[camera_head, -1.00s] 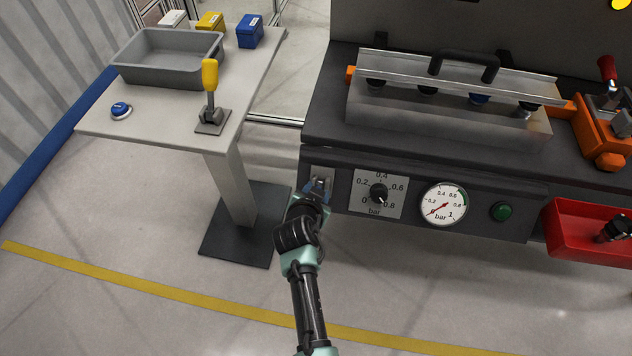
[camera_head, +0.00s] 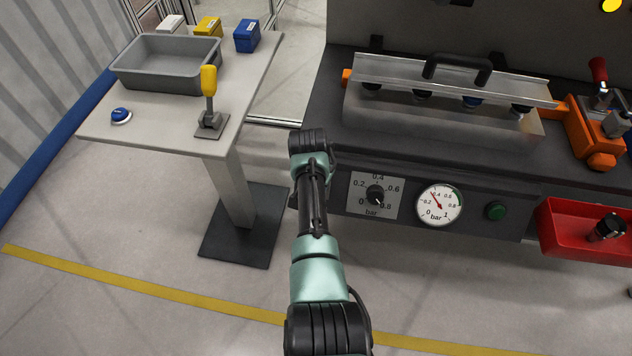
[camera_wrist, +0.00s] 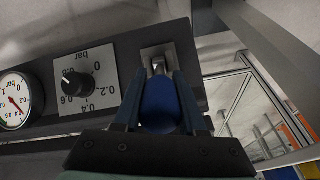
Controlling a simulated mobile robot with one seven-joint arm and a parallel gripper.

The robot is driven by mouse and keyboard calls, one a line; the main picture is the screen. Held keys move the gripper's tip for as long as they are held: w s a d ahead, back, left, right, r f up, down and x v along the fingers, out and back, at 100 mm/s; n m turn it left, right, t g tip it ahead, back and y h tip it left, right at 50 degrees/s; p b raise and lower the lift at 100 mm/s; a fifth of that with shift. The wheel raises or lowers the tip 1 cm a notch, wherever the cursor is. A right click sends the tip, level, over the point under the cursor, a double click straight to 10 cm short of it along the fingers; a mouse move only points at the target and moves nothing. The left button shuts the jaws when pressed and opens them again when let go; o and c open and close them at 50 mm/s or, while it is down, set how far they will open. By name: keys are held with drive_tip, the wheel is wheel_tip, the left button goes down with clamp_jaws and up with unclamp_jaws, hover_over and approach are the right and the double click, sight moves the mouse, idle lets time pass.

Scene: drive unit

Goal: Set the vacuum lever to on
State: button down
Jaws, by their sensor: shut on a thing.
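The vacuum lever (camera_wrist: 160,104) shows in the wrist view as a blue grip in front of a metal plate (camera_wrist: 158,53) on the dark panel. My gripper (camera_wrist: 158,82) is shut on it, with one finger on each side. In the head view my arm hides the lever and gripper. The vacuum gauge (camera_head: 438,205) on the panel front has its red needle pointing up and left; it also shows in the wrist view (camera_wrist: 14,101), upside down.
Beside the lever is a regulator knob (camera_head: 375,194). A green button (camera_head: 497,211) and a red bin (camera_head: 590,232) lie further right. A side table (camera_head: 160,133) with a grey tray (camera_head: 150,80) and yellow-handled clamp (camera_head: 209,85) stands left. Floor in front is clear.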

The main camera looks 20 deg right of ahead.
idle(0.3)
drive_tip(key=shift+c, duration=2.3)
unclamp_jaws()
drive_tip(key=shift+r, duration=0.1)
drive_tip(key=p+v, duration=0.3)
drive_tip(key=v, duration=0.9)
drive_tip(key=shift+r, duration=0.4)
